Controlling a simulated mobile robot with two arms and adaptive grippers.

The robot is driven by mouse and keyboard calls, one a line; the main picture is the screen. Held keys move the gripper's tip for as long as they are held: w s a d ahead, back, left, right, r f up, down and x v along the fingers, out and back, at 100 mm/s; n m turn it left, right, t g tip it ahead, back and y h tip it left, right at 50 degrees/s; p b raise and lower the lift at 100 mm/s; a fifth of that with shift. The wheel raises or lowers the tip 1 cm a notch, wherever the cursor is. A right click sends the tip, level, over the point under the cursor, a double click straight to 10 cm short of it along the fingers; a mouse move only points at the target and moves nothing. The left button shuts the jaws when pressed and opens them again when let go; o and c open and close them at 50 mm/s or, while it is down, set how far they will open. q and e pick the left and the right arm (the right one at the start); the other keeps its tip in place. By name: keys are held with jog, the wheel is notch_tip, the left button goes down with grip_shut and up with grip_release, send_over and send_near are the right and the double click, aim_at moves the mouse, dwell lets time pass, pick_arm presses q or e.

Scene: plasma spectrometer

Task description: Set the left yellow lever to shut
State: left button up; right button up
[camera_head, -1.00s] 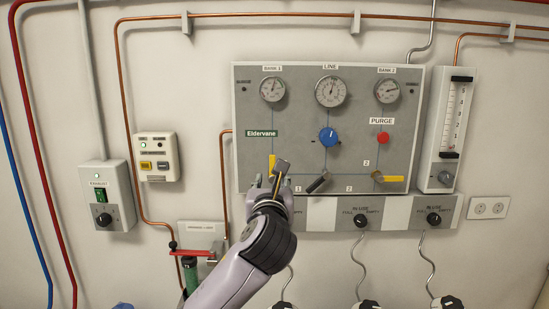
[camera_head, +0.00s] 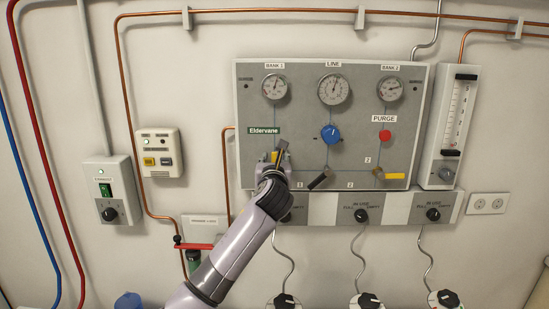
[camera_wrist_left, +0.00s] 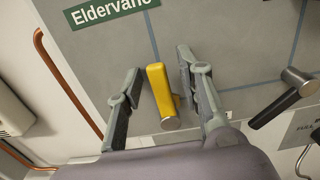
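The left yellow lever (camera_head: 275,157) is on the grey panel below the green Eldervane label, largely hidden by my left gripper (camera_head: 273,160) in the head view. In the left wrist view the yellow lever (camera_wrist_left: 159,90) is a flat bar on a round metal pivot, standing roughly along the panel's upright blue line. The two fingers of my left gripper (camera_wrist_left: 160,64) are spread on either side of it, with a visible gap on each side. The gripper is open and holds nothing. My right gripper is in neither view.
A dark lever (camera_head: 320,179) sits just right of my gripper, and another yellow lever (camera_head: 394,176) lies level further right. A blue knob (camera_head: 330,134) and a red purge button (camera_head: 385,135) are above. A red-handled valve (camera_head: 195,246) is below left.

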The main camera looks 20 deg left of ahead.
pick_arm(q)
grip_shut()
dwell(0.5)
dwell(0.4)
